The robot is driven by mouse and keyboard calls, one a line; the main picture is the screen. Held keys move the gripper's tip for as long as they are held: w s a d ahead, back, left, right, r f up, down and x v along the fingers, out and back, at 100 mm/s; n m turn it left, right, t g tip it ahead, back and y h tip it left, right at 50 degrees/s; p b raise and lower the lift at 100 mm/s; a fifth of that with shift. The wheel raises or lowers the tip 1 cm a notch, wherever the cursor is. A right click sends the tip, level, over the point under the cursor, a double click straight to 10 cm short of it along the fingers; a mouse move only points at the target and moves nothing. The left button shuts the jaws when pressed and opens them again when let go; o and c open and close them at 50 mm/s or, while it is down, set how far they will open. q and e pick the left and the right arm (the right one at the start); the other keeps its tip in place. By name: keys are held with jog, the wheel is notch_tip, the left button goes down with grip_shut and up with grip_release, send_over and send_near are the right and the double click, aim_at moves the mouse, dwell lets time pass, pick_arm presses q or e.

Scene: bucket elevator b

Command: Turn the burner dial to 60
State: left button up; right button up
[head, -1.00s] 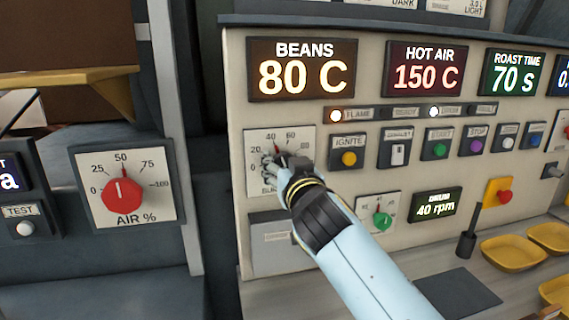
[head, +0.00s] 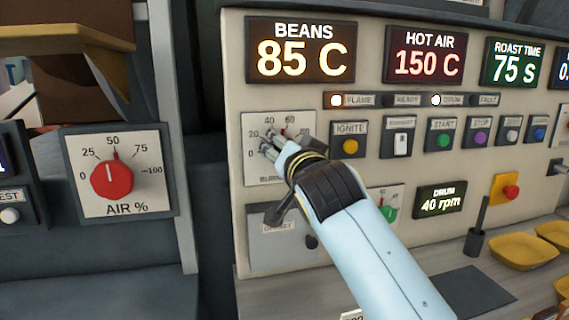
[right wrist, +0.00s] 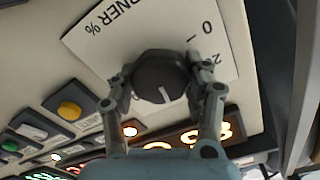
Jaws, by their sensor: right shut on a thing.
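The burner dial's white plate (head: 252,172) is at the left of the control panel in the head view, with 0, 20, 40 and 60 visible. A small red mark shows between 40 and 60. My right gripper (head: 270,146) covers most of the knob there. In the right wrist view, the black burner knob (right wrist: 160,72) sits between the two fingers of my right gripper (right wrist: 160,88), which is shut on it. The knob's white line points down in that view, away from the 0; the number it points at cannot be read. My left gripper is not in view.
The red air dial (head: 111,179) stands on a separate panel at left. The ignite button (head: 349,146) and the green dial (head: 391,213) are close to my right arm. Yellow trays (head: 518,252) lie on the counter at right.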

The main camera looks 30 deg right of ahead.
jog(key=shift+f+m+b, duration=0.15)
jog(key=shift+m+b, duration=0.7)
jog(key=shift+m, duration=0.15)
jog(key=o, duration=1.1)
jog(key=shift+o, duration=0.2)
